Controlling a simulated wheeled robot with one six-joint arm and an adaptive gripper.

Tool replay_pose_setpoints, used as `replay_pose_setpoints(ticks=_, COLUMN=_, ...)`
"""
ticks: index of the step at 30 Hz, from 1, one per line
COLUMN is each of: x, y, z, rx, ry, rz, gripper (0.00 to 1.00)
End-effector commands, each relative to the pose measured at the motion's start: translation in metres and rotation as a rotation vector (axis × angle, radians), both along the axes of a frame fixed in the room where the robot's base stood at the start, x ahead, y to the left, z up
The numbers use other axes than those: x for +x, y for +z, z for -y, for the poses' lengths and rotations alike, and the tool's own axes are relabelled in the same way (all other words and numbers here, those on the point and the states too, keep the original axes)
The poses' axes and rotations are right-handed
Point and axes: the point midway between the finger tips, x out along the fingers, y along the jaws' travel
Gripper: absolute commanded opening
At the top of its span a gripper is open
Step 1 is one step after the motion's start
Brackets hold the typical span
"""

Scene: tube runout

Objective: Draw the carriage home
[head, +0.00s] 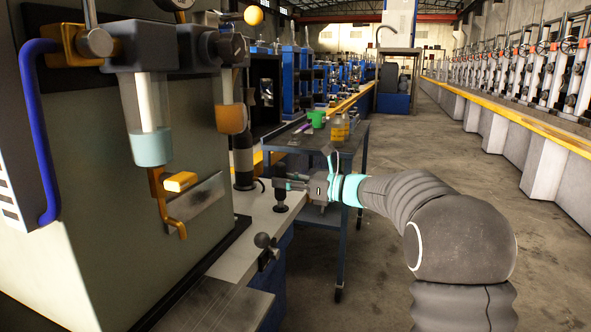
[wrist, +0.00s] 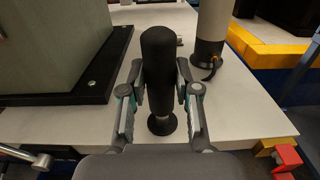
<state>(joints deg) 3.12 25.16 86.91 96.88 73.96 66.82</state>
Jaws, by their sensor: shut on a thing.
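A black upright grip (wrist: 159,60) on a short post with a round base stands on the pale bench top (wrist: 232,112). In the wrist view the two fingers of my gripper (wrist: 159,75) lie on either side of it and are shut on it. In the head view my gripper (head: 291,186) reaches in from the right to the bench edge; the grip's dark lower end and base (head: 281,206) show just under the fingers. I cannot tell which part is the carriage.
A big grey machine (head: 200,235) with a blue handle (head: 38,130) fills the left. A ball-ended lever (head: 265,243) sticks out at the bench's front edge. A dark trolley (head: 352,165) with a green cup (head: 317,119) and bottles stands behind my gripper. The floor at right is clear.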

Motion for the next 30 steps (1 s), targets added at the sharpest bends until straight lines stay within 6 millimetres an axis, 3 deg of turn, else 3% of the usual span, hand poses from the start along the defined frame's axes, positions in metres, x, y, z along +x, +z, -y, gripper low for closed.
replay_pose_setpoints(ticks=30, x=0.054, y=0.0, z=0.019, rx=-0.001, ry=0.012, rz=0.0, gripper=0.0)
